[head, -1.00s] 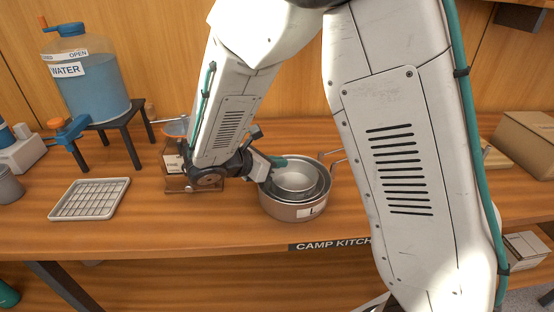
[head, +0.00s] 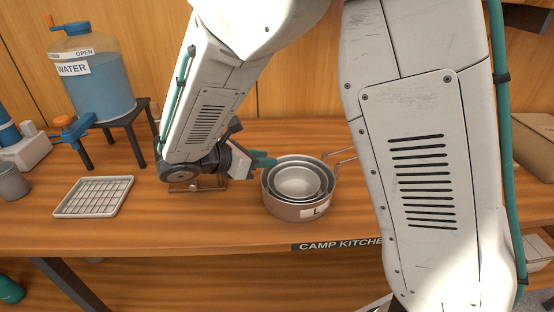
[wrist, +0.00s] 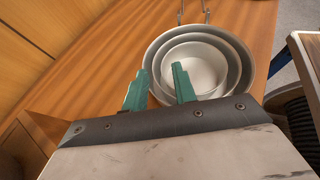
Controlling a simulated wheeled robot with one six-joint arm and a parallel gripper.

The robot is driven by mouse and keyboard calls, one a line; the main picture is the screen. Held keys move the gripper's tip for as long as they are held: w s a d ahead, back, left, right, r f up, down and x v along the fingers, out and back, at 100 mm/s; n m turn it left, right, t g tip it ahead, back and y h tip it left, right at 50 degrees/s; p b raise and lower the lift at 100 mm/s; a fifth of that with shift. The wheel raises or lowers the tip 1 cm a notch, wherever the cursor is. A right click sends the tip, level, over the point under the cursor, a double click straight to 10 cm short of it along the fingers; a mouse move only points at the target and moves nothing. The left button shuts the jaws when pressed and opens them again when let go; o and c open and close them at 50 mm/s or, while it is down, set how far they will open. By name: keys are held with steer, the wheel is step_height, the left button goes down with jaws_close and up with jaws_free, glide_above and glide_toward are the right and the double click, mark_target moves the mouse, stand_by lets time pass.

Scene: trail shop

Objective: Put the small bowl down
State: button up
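The small grey metal bowl (head: 298,183) sits nested inside a middle-sized bowl (head: 274,186), which sits in the large pot (head: 290,210) labelled L. In the wrist view, the small bowl (wrist: 202,66) lies innermost, looking level, with the other two rims around it. My gripper (head: 266,160) is at the left back of the pot's rim in the head view.
The pot's wire handle (head: 343,156) points right and back. A drying rack (head: 94,197) and a water jug (head: 92,88) on a stand are at left. A small stove-like item (head: 197,184) is partly hidden behind my arm. Bare counter lies in front of the rack.

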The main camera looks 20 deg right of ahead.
steer(key=v, duration=0.6)
steer(key=s+d+r+m+g+y, duration=0.4)
steer(key=s+d+r+m+y, duration=0.15)
steer(key=s+d+m, duration=0.55)
steer(key=s+d+r+m+t+y, duration=0.1)
steer(key=s+d+m+t+y, duration=0.1)
steer(key=s+m+y, duration=0.5)
steer(key=s+d+m, duration=0.1)
steer(key=s+m, duration=0.2)
steer(key=s, duration=0.3)
steer(key=shift+r, duration=0.2)
steer(key=shift+d, duration=0.15)
